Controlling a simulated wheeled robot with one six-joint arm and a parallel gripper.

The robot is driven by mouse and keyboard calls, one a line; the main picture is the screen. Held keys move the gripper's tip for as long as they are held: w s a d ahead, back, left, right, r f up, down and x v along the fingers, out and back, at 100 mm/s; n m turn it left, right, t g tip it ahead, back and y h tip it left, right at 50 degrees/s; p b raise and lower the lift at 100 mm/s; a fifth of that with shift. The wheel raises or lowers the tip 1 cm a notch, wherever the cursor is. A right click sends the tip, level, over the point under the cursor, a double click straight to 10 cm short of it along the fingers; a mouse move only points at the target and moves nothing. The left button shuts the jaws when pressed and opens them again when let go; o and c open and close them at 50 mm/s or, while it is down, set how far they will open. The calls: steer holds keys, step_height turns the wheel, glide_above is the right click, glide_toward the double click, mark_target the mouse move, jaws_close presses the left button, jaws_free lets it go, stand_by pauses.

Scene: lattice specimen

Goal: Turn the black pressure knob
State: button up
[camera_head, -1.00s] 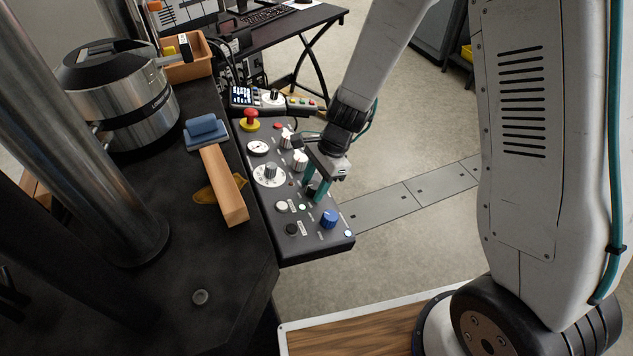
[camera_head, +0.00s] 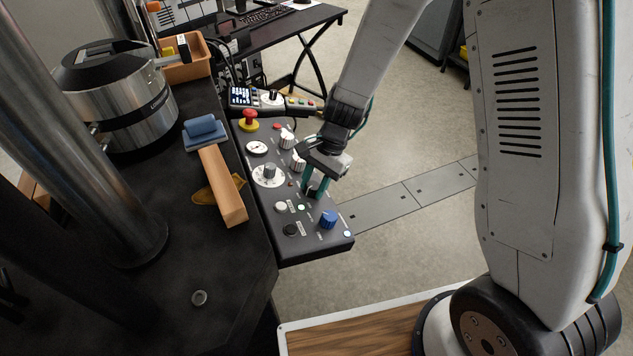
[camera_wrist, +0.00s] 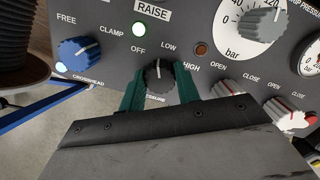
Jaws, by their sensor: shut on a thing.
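The black pressure knob (camera_wrist: 157,74) sits on the grey control panel (camera_wrist: 112,22) under the labels OFF, LOW and HIGH. Its white pointer line is turned up, between OFF and LOW. My gripper (camera_wrist: 160,88) has its two green fingers on either side of the knob, shut on it. In the head view my gripper (camera_head: 315,189) reaches down onto the right side of the panel (camera_head: 265,207), and the knob is mostly hidden between the fingers.
A blue knob (camera_head: 328,218) stands just in front of my gripper. White-and-red knobs (camera_head: 298,163), a dial (camera_head: 269,175) and a red emergency button (camera_head: 249,119) are close by. A wooden block (camera_head: 224,185) and blue stamp-like piece (camera_head: 203,130) lie on the bench.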

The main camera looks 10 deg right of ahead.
steer(key=n, duration=0.5)
steer(key=shift+a+h, duration=0.1)
steer(key=shift+h, duration=0.2)
steer(key=shift+n, duration=0.3)
steer(key=o, duration=1)
steer(key=shift+r, duration=0.1)
steer(key=v, duration=0.7)
steer(key=shift+w+r, duration=0.15)
steer(key=shift+r, duration=0.1)
